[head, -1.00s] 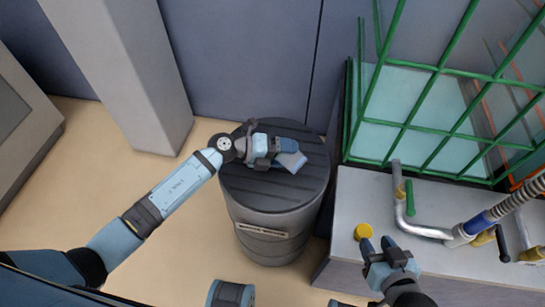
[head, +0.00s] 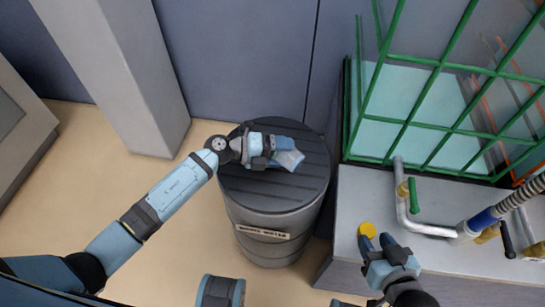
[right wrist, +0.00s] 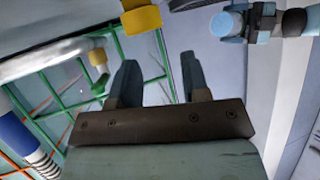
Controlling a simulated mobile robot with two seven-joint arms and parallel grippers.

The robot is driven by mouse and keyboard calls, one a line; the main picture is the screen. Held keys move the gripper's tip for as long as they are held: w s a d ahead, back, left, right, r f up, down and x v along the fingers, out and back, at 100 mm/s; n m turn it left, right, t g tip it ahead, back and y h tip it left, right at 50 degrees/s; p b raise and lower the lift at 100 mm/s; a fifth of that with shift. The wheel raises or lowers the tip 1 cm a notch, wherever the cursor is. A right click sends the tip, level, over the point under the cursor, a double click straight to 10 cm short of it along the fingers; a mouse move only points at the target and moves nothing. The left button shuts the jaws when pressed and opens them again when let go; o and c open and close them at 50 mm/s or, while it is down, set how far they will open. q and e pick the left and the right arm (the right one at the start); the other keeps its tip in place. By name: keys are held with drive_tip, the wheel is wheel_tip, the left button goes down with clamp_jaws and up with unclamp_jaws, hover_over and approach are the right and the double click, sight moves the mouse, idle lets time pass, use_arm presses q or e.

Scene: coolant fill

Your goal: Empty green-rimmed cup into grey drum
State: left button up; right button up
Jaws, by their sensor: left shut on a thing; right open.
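The grey drum (head: 270,222) stands on the floor in the middle of the head view, with a dark ribbed top and a pale label on its front. My left gripper (head: 277,150) is over the drum's top, shut on a small pale cup (head: 291,159). The cup lies tipped over, pointing right. The fingers hide much of it, its rim colour is unclear, and I cannot see any liquid. My right gripper (head: 377,241) is open and empty above the grey bench, close to a yellow round cap (head: 367,230). Its two fingers show apart in the right wrist view (right wrist: 158,82).
The grey bench (head: 355,195) stands right of the drum, with a metal pipe (head: 402,205), a green-handled valve and a ribbed hose (head: 518,194). A green wire cage (head: 405,125) rises behind it. A pale column (head: 125,75) stands left of the drum. Floor at left is clear.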

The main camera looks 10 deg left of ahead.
use_arm(q)
drive_tip(key=shift+w+a+r+n+h+b, duration=0.1)
drive_tip(key=shift+a+r+n+h+b, duration=0.1)
drive_tip(key=shift+n+h+b, duration=0.35)
idle(0.9)
